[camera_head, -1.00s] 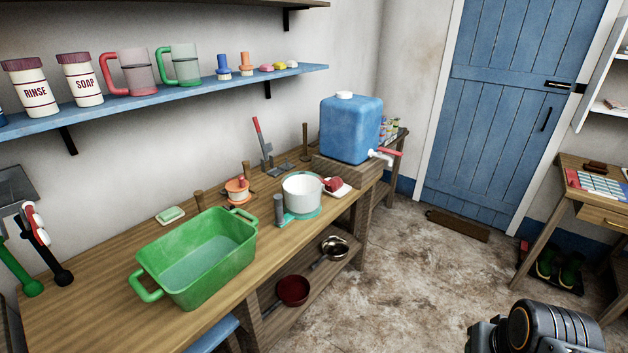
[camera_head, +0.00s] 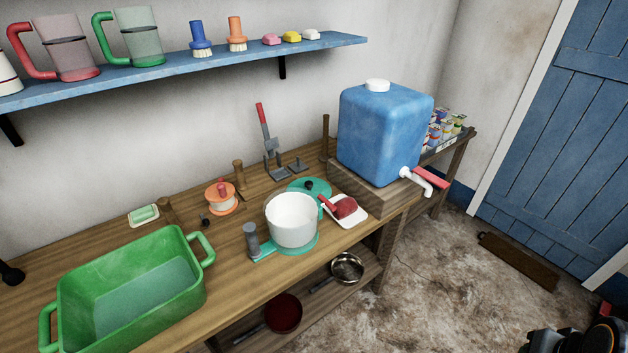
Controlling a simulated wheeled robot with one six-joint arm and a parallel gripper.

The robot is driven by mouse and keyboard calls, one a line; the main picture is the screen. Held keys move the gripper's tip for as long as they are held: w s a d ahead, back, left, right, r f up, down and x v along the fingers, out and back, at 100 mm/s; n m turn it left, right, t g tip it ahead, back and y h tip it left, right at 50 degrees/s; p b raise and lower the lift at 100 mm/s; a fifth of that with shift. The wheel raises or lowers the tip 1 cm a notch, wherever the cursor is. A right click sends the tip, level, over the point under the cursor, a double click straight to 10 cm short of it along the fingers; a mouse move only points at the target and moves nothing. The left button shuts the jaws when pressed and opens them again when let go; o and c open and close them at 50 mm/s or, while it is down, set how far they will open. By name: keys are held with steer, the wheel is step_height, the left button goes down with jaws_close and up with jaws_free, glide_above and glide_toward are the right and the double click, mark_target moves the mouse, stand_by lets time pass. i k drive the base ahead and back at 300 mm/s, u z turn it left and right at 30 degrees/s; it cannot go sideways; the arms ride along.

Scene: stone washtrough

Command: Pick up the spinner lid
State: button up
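The spinner lid is likely the teal disc (camera_head: 298,185) with a dark knob. It lies on the wooden bench behind a white tub (camera_head: 292,222), which hides its front part. The tub stands on a teal base (camera_head: 304,247) with a grey upright cylinder (camera_head: 251,239) at its left. My gripper's fingers are not in view. Only a dark part of my arm shows at the lower right corner, far from the lid.
A green basin (camera_head: 130,290) stands at the bench's left. A blue water tank (camera_head: 385,130) with a tap stands on the right. A red scoop-like item (camera_head: 345,207) lies on a white dish beside the tub. A shelf (camera_head: 330,43) hangs above. Open floor (camera_head: 440,300) lies at the right.

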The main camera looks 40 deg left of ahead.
mark_target(316, 186)
steer(key=u, duration=0.45)
steer(key=i, duration=0.85)
steer(key=u, duration=1.4)
steer(key=i, duration=0.6)
steer(key=u, duration=0.65)
